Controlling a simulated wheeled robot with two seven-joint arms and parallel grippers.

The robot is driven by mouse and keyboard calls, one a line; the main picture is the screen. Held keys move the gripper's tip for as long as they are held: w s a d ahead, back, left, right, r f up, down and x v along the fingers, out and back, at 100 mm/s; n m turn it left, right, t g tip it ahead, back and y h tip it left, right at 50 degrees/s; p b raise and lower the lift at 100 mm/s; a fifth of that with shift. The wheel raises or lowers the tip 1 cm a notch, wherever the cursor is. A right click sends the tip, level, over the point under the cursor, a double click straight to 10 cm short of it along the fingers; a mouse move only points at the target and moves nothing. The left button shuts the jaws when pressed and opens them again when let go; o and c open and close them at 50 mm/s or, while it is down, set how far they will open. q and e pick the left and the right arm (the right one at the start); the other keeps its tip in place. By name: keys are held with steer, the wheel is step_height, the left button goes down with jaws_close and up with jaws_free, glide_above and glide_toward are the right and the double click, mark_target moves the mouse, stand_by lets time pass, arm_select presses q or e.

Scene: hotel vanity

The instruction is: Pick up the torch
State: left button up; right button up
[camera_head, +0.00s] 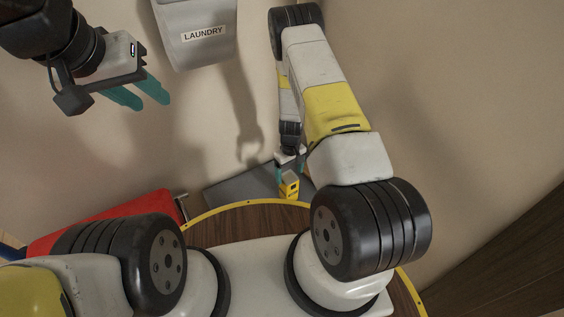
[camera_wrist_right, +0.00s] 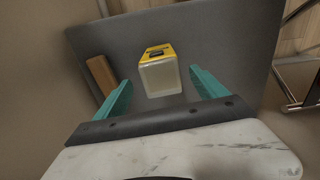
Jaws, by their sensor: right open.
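The torch (camera_head: 289,186) looks like a small yellow block with a dark patch, on the grey surface (camera_head: 240,188) in the head view. In the right wrist view, the torch (camera_wrist_right: 160,70) has a yellow top end and a pale, boxy body. My right gripper (camera_head: 289,170) is open, its teal fingers (camera_wrist_right: 160,82) on either side of the torch with gaps to both. I cannot tell whether the fingertips reach its depth. My left gripper (camera_head: 152,102) is open and empty, raised at the upper left, far from the torch.
A brown wooden block (camera_wrist_right: 101,74) lies left of the torch, near the left finger. A metal frame (camera_wrist_right: 300,103) stands beyond the surface's right edge. A grey laundry holder (camera_head: 197,35) is on the wall, and a red object (camera_head: 110,220) is at lower left.

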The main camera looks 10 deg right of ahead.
mark_target(289, 176)
step_height(289, 176, down, 4)
steer(key=shift+a+r, duration=0.1)
jaws_close()
stand_by(0.5)
